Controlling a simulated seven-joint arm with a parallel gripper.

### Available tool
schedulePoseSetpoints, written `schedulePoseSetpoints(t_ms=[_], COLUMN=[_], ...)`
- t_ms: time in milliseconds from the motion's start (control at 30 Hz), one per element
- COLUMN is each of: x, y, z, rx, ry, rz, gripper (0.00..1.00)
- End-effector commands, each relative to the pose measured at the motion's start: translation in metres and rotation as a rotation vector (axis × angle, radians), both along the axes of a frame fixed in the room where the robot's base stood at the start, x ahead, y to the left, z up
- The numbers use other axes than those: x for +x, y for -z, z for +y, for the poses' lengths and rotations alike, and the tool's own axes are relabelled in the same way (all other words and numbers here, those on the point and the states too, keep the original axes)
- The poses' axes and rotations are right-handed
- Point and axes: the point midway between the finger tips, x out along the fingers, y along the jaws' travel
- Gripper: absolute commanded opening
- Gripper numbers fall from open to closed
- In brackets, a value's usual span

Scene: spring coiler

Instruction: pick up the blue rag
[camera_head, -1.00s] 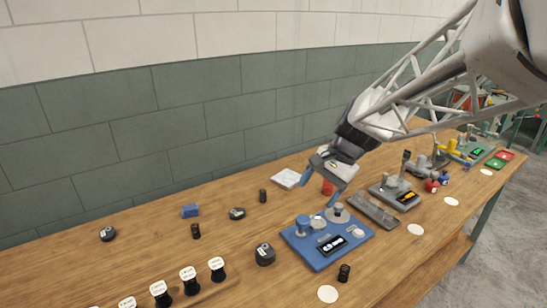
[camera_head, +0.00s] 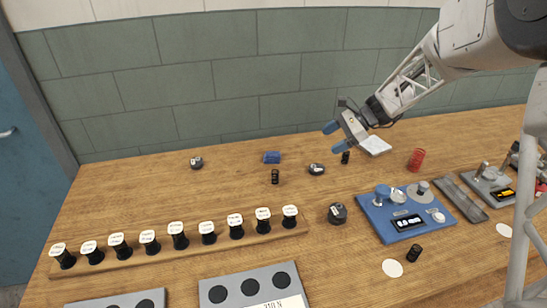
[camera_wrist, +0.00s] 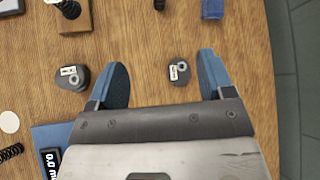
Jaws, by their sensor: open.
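The blue rag (camera_head: 271,157) is a small folded block lying on the wooden table towards the back wall, left of my gripper in the head view. In the wrist view the rag (camera_wrist: 213,9) shows at the top edge, partly cut off by the frame. My gripper (camera_head: 331,136) is open and empty, with blue fingertips apart, above the table to the right of the rag. In the wrist view its two blue fingers (camera_wrist: 163,80) are spread, with a dark labelled round item (camera_wrist: 180,71) beyond and between them.
A black coil (camera_head: 275,177) stands close to the rag's near side. Dark round items (camera_head: 196,162) lie left and right of it. A rack of labelled black spools (camera_head: 178,235) stands in front. A blue device (camera_head: 404,214) and a red coil (camera_head: 416,160) are to the right.

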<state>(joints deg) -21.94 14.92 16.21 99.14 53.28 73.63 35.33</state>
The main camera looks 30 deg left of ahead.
Motion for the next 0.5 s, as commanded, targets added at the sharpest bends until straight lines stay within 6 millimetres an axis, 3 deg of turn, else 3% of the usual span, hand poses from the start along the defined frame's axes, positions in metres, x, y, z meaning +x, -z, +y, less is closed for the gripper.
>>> schedulePoseSetpoints(t_ms=[500], x=[0.039], y=[0.088], z=[0.121], rx=[0.071], ry=[0.073], rz=[0.273], gripper=[0.75])
